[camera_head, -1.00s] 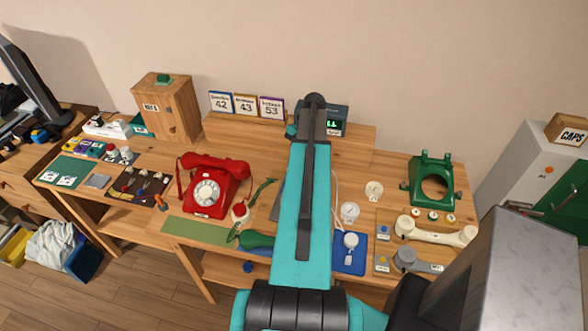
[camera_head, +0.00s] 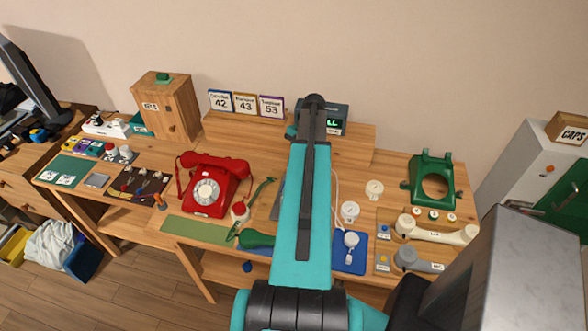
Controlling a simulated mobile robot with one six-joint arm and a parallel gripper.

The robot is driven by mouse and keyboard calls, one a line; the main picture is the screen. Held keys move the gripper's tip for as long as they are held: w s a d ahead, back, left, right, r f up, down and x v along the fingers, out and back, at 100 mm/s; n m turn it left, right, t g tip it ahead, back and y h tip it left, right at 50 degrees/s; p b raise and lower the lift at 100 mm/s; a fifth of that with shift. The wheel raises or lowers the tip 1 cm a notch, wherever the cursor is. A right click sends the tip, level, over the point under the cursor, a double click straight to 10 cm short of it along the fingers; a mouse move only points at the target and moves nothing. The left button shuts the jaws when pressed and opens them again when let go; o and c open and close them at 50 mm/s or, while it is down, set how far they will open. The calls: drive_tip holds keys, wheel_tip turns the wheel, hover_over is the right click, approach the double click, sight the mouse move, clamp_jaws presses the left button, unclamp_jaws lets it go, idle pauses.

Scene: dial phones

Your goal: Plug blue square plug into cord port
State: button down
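A dark mat (camera_head: 122,189) at the left of the desk carries several small coloured pieces that look like plugs on cords. They are too small to tell which one is the blue square plug. I cannot make out the cord port. A red dial phone (camera_head: 207,192) stands right of the mat, its handset on top. My teal and black arm reaches up the middle of the view across the desk. My gripper is not visible; the arm's end is hidden.
A green phone shell (camera_head: 432,178) and a cream handset (camera_head: 437,230) are at the right. A wooden cabinet (camera_head: 168,107) stands at the back left. A display box (camera_head: 334,119) is partly behind my arm. A green strip (camera_head: 202,231) lies along the front edge.

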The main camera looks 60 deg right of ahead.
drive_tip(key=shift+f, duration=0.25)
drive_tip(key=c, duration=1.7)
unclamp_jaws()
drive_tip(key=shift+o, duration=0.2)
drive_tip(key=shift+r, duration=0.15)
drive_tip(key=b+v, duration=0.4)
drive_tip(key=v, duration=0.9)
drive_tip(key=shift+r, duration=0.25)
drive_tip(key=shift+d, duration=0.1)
